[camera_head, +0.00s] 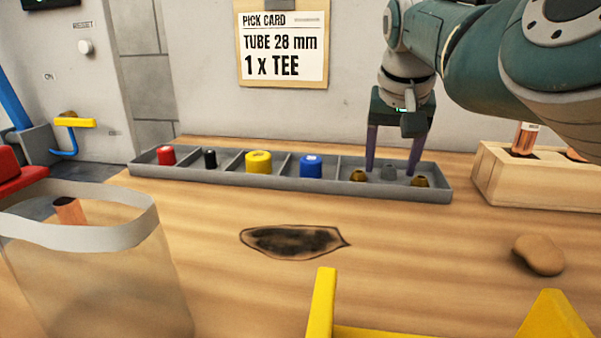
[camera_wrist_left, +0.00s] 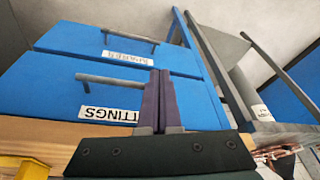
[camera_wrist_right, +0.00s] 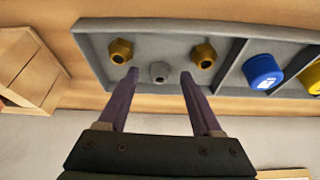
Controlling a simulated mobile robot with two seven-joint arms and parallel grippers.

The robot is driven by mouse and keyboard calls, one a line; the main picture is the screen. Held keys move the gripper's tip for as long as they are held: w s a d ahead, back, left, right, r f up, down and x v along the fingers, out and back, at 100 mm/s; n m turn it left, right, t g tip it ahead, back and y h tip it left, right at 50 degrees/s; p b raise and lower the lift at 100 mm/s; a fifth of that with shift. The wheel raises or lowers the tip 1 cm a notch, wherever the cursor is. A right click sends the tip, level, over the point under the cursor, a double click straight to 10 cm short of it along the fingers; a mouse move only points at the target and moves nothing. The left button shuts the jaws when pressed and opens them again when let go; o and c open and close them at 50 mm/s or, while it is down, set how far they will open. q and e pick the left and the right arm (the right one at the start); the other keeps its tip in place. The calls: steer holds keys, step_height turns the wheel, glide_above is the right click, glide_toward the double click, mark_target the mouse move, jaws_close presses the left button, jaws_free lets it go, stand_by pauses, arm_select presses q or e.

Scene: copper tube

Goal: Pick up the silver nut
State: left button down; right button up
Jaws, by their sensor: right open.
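The silver nut (camera_head: 389,173) sits in the right compartment of the grey tray (camera_head: 222,178), between two brass nuts (camera_head: 358,176) (camera_head: 420,181). In the right wrist view the silver nut (camera_wrist_right: 158,72) shows between the fingertips, with the brass nuts (camera_wrist_right: 121,51) (camera_wrist_right: 204,56) just beyond the tips. My right gripper (camera_head: 393,168) is open and points down at the silver nut, one finger to each side; I cannot tell whether it touches. My left gripper (camera_wrist_left: 162,74) is shut and empty, in front of blue drawers (camera_wrist_left: 110,85).
A red, a black, a yellow (camera_head: 258,162) and a blue cap (camera_head: 311,166) fill the tray's other compartments. A wooden block (camera_head: 540,178) with copper tubes stands at right. A clear bin (camera_head: 110,270) stands front left. A brown lump (camera_head: 540,254) and yellow parts (camera_head: 323,305) are nearer.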

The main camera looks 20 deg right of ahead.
steer(key=shift+w+f, duration=0.1)
steer(key=shift+f, duration=0.1)
steer(key=shift+c, duration=0.4)
jaws_close()
